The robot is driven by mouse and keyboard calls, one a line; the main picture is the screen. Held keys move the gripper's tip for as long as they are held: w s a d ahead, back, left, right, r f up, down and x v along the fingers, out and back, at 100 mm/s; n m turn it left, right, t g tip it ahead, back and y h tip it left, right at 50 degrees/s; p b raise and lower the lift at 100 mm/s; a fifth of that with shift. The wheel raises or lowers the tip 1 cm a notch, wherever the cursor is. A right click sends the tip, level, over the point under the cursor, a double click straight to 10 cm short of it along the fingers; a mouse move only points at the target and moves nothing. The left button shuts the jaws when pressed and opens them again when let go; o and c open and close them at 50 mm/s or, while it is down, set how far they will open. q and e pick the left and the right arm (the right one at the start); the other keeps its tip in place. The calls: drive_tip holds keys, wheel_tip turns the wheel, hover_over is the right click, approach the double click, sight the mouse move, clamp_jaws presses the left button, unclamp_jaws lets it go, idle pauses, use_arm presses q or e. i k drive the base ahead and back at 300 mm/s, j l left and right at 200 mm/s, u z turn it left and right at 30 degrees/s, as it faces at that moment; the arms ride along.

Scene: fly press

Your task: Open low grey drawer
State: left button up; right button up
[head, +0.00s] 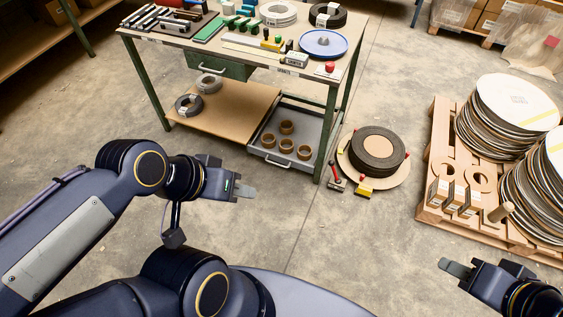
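The low grey drawer (313,127) sits at the right under the green-legged workbench, near floor level. It looks like an open-topped tray with a bar handle (276,161) on its near front. Several brown tape rolls (286,146) lie in it. How far it is pulled out is hard to tell. My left gripper (246,191) is in front of the bench, apart from the drawer and nearer to me. My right gripper (453,268) is at the lower right, far from the drawer. Both are seen side-on, so their finger gaps are unclear. Neither visibly holds anything.
The workbench top (215,48) carries tools and coils, with a green drawer (222,67) beneath. A black coil on a round board (377,153) and small tools stand right of the drawer. A loaded pallet (437,145) is further right. The floor before the drawer is clear.

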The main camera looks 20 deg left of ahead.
sight(308, 124)
drive_tip(key=i+j, duration=0.15)
drive_tip(key=j, duration=0.25)
drive_tip(key=i+j+u, duration=0.15)
drive_tip(key=j, duration=0.3)
drive_tip(key=i+j, duration=0.15)
drive_tip(key=j, duration=0.25)
drive_tip(key=i+j+u, duration=0.1)
drive_tip(key=j, duration=0.3)
drive_tip(key=i+j, duration=0.25)
drive_tip(key=j, duration=0.15)
drive_tip(key=i+j+u, duration=0.15)
drive_tip(key=j, duration=0.25)
drive_tip(key=i+j, duration=0.25)
drive_tip(key=j+u, duration=0.05)
drive_tip(key=j, duration=0.1)
